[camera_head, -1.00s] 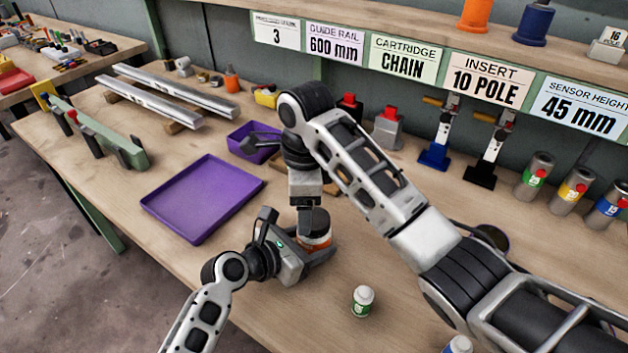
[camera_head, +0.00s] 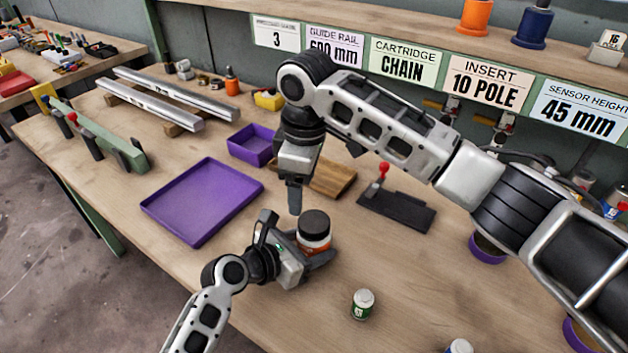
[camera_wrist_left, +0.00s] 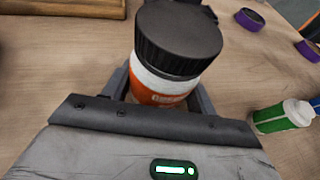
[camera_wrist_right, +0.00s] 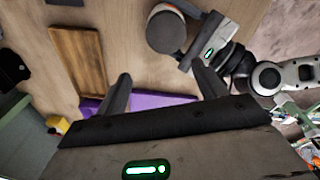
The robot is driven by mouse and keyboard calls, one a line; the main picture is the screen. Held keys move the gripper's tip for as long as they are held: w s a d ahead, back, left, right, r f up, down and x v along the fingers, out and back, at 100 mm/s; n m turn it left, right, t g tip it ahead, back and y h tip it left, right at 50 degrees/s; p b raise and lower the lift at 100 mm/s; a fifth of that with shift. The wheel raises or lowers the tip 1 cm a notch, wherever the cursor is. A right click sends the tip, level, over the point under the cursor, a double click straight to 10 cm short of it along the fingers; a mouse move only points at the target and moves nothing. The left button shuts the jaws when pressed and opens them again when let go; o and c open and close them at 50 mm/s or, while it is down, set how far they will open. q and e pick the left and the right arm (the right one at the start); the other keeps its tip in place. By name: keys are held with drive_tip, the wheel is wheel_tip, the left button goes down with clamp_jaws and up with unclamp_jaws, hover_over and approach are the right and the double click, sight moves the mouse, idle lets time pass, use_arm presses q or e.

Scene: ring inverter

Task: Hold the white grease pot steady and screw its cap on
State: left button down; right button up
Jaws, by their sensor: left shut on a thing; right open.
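The white grease pot (camera_head: 314,243) has an orange band and stands on the bench; it also shows in the left wrist view (camera_wrist_left: 160,88). Its black cap (camera_head: 314,222) sits on top of it, looking level; the left wrist view shows the cap (camera_wrist_left: 178,36) close up, but I cannot tell how tight it is. My left gripper (camera_head: 312,258) is shut around the pot's lower body. My right gripper (camera_head: 294,198) is open and empty, above and left of the cap, apart from it. In the right wrist view the cap (camera_wrist_right: 166,32) lies beyond the fingers.
A purple tray (camera_head: 203,200) and a small purple bin (camera_head: 252,146) lie to the left. A wooden block (camera_head: 330,178) and a black fixture with a red knob (camera_head: 398,210) are behind the pot.

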sight(314, 221)
drive_tip(key=n, duration=0.4)
drive_tip(key=r+n, duration=0.1)
drive_tip(key=shift+s+d+n, duration=0.25)
drive_tip(key=shift+d+n, duration=0.1)
drive_tip(key=shift+n, duration=0.05)
drive_tip(key=shift+s+d+n, duration=0.15)
drive_tip(key=shift+d+n, duration=0.05)
drive_tip(key=shift+n, duration=1)
drive_tip(key=n, duration=0.4)
drive_tip(key=d+n, duration=0.1)
drive_tip(key=shift+s+r+n+g+h, duration=0.25)
drive_tip(key=shift+s+n+g+h, duration=0.05)
drive_tip(key=shift+s+n+g, duration=0.1)
drive_tip(key=shift+f, duration=4.05)
drive_tip(key=shift+c, duration=0.2)
